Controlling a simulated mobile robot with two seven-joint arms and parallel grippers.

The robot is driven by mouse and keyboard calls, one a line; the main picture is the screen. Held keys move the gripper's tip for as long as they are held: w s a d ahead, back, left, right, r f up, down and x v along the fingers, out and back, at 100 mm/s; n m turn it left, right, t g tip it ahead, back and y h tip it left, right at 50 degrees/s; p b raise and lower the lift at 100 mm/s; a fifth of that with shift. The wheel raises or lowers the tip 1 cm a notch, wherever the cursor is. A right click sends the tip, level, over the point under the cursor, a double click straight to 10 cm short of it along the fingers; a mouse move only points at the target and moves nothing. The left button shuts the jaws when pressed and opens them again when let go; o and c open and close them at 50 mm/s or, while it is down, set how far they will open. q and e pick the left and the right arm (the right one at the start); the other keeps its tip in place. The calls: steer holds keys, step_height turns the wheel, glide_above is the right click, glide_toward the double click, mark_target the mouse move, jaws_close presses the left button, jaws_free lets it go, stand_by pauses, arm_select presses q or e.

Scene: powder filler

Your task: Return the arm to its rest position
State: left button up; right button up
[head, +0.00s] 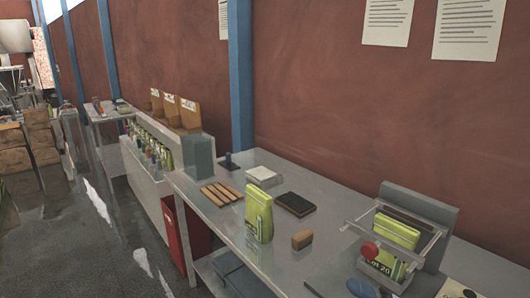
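Neither of my arms nor grippers shows in the head view, so their pose and whether they hold anything cannot be seen. A green and white pouch (259,215) stands upright on the grey workbench (312,262). At the right, a clear-framed filling device with a grey back panel (425,207) holds a green pouch (392,240) upright. A red knob (370,251) is at its front left.
On the bench lie wooden strips (222,193), a dark pad (295,204), a white block (262,175) and a brown block (302,239). A red bin (173,235) stands below. Cardboard boxes (40,139) are stacked far left. Grey floor (70,245) at left is open.

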step_height(320, 180, down, 8)
steer(key=d+m+t+h+p, duration=0.1)
steer(key=d+m+t+h, duration=0.2)
steer(key=m+t+h, duration=0.85)
steer(key=s+d+f+m+g+h+p, duration=0.1)
steer(key=s+f+m+g+h, duration=0.2)
steer(key=s+f+m, duration=0.4)
steer(key=s+d+f+m+g+h+p, duration=0.1)
steer(key=s+f+m+g+h, duration=0.3)
steer(key=f, duration=1)
steer(key=s+m+g, duration=0.2)
steer(key=m, duration=0.1)
steer(key=shift+s+p, duration=0.3)
steer(key=shift+s, duration=0.1)
steer(key=shift+c, duration=0.5)
